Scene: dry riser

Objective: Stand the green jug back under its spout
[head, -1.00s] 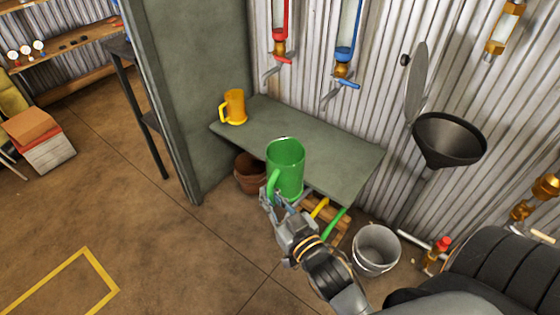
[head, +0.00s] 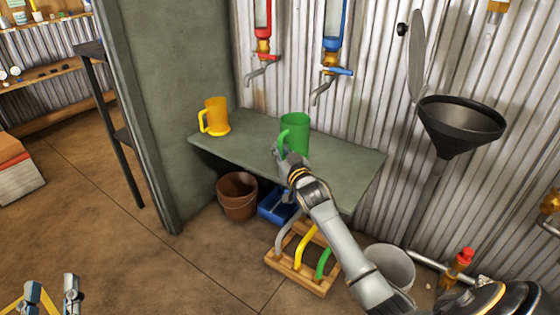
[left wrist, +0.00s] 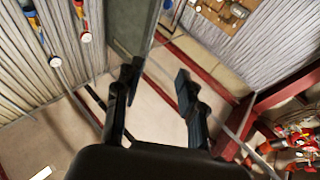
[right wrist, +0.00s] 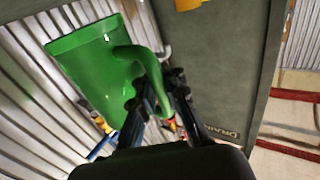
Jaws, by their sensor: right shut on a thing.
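The green jug (head: 295,125) is upright over the grey shelf (head: 345,160); I cannot tell whether its base touches. My right gripper (head: 284,157) is shut on its handle, and the jug (right wrist: 95,72) and handle also show in the right wrist view. The red-marked tap (head: 262,45) and blue-marked tap (head: 332,62) hang on the wall above the shelf, with spouts pointing down. The jug is below and left of the blue-marked tap in the picture. No green-marked spout shows. My left gripper (head: 52,295) is open and empty at the lower left.
A yellow jug (head: 214,117) stands on the shelf's left. Below are a brown bucket (head: 237,195), a blue crate (head: 275,207) and a wooden rack (head: 300,275) with coloured handles. A black funnel (head: 460,118) stands right. A grey partition (head: 170,90) bounds the left.

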